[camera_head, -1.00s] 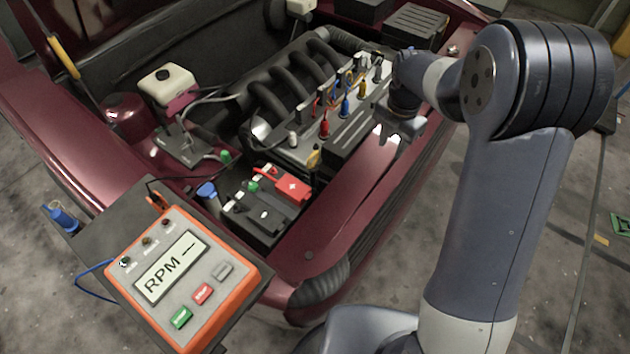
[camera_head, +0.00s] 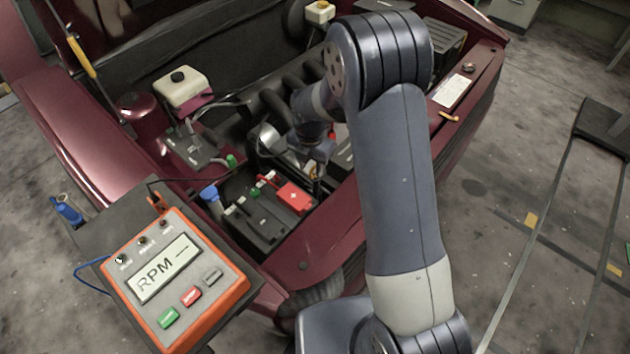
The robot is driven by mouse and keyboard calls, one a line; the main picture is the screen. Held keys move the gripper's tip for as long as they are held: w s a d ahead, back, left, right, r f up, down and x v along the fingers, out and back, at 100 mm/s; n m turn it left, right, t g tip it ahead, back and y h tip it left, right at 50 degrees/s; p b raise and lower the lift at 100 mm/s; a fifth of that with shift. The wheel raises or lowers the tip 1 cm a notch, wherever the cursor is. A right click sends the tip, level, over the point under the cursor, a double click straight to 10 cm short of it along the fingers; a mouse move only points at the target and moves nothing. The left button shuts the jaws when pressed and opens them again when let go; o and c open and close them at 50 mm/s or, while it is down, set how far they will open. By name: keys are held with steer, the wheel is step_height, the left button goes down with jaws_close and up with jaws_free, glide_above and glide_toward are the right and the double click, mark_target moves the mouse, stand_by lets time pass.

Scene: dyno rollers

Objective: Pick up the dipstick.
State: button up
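My gripper (camera_head: 309,163) points down into the engine bay, at or very near the yellow handle. The fingers are small and partly covered by my wrist, so I cannot tell whether they are open or shut, or whether they touch the handle.
The battery (camera_head: 264,217) with its red cover (camera_head: 295,196) lies in front of my gripper. An orange RPM tester (camera_head: 182,276) stands at the lower left. The dark red fender (camera_head: 330,238) edges the bay. My arm hides much of the engine.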

mark_target(311, 170)
steer(key=shift+s+f, duration=0.1)
steer(key=shift+f, duration=1.4)
steer(key=shift+c, duration=0.2)
jaws_close()
